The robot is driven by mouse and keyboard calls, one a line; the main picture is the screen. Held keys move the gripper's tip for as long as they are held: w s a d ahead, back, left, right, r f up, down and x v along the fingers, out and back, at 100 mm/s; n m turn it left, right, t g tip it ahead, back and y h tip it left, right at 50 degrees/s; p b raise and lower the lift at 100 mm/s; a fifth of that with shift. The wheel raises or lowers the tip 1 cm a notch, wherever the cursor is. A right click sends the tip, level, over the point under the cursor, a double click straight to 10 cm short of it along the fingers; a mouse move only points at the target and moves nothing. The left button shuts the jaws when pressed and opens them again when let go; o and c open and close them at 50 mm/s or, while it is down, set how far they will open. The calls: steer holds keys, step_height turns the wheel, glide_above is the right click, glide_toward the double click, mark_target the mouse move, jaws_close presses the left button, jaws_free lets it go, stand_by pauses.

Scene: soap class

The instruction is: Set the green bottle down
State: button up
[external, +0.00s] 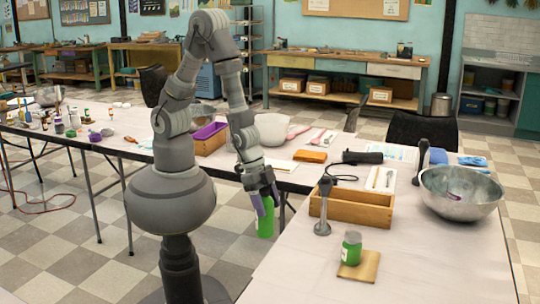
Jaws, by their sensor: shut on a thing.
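A green bottle (265,225) hangs below my gripper (263,203), which is shut on its upper part. The bottle is roughly upright and appears left of the near table's (400,262) edge, with floor tiles behind it. Its exact distance from the table cannot be told. The fingers and wrist hide the bottle's top. A second green container with a grey-green lid (351,246) stands on a small wooden board (359,266) on the near table.
A wooden box (350,210) and a grey upright tool (323,208) stand on the table right of my gripper. A large metal bowl (460,192) is at the right. Bare tabletop lies around the wooden board. Another long table holds small bottles at the left.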

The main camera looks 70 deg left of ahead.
steer(key=s+a, duration=0.1)
steer(key=a, duration=0.3)
steer(key=w+d+f+b, duration=0.4)
steer(key=w+d, duration=0.5)
steer(key=d, duration=0.3)
steer(key=shift+w+d+f+b, duration=0.15)
steer(key=shift+w+f+b, duration=0.25)
steer(key=shift+f, duration=0.05)
steer(key=shift+f, duration=0.15)
steer(key=o, duration=1.3)
steer(key=p+v, duration=0.4)
steer(key=v, duration=0.8)
steer(key=shift+d, duration=0.1)
